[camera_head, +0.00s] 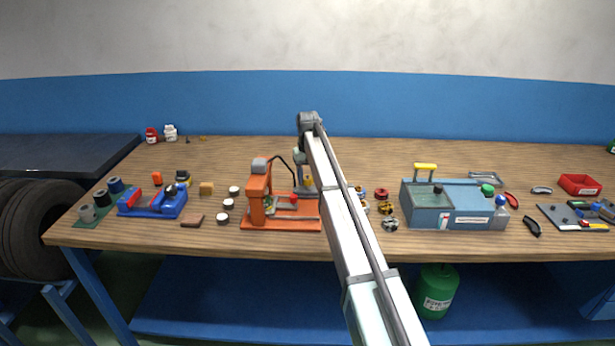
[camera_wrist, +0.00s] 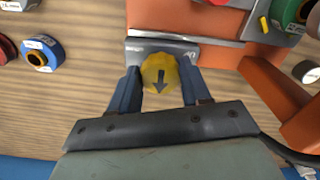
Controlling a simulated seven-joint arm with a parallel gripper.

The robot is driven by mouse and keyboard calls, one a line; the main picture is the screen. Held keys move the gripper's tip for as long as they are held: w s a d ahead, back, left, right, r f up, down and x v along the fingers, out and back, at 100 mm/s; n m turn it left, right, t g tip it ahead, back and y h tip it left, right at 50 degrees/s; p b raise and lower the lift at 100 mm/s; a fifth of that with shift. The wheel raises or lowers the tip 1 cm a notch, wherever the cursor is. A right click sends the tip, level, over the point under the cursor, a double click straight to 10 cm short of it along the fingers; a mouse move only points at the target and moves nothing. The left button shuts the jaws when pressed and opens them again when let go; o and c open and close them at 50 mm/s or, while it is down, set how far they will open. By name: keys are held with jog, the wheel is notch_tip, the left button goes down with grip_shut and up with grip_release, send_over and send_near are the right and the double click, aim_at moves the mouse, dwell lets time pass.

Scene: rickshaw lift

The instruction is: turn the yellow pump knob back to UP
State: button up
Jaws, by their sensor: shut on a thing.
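The yellow pump knob (camera_wrist: 160,73) shows in the wrist view, with a dark arrow on its face pointing toward the bottom of the picture. It sits before a grey label plate (camera_wrist: 142,48) with small lettering on the left and right; the lettering is upside down and hard to read. My gripper (camera_wrist: 161,84) has one blue-grey finger on each side of the knob and is shut on it. In the head view a bit of yellow, the knob (camera_head: 308,181), shows beside the orange press (camera_head: 257,197), partly hidden by my arm.
The orange press also stands at the right of the wrist view (camera_wrist: 275,88). Rings lie near it, a blue one (camera_wrist: 42,54) and a red one (camera_wrist: 6,48). In the head view a grey-blue machine (camera_head: 470,208) stands to the right on the wooden bench (camera_head: 230,150). The back of the bench is mostly clear.

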aim_at(308, 177)
jog(key=n, duration=0.4)
jog(key=shift+n, duration=0.4)
jog(key=n, duration=0.4)
jog(key=shift+w+d, duration=0.1)
jog(key=n, duration=0.5)
jog(key=shift+w+n, duration=0.1)
jog(key=shift+n, duration=1.8)
jog(key=o, duration=1.1)
jog(key=shift+c, duration=0.2)
jog(key=shift+r, duration=0.1)
notch_tip(308, 177, up, 14)
jog(key=shift+f, duration=0.2)
